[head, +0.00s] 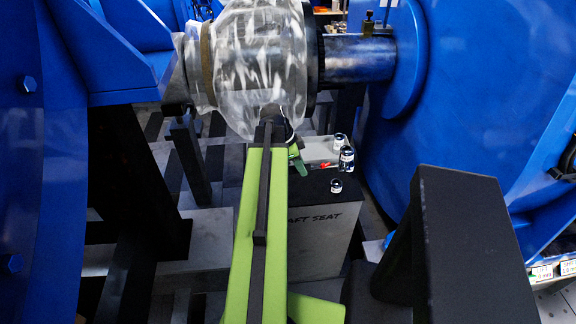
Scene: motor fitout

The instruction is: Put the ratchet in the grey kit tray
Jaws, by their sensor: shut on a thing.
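My gripper (296,160) is at the far end of my green arm, low in front of the clear-wrapped shaft. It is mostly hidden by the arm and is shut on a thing. A small red and dark piece (324,165) shows just right of it; it looks like part of the ratchet, but most of it is hidden. Below and behind it is a light grey surface (376,150). I cannot tell whether this is the grey kit tray.
Small glossy jars (346,160) stand to the right of my gripper, one on a dark-topped block (318,240) marked "...AFT SEAT". A large clear-wrapped part (245,65) hangs above my gripper. Big blue housings (480,110) close in both sides. A black post (465,240) stands at front right.

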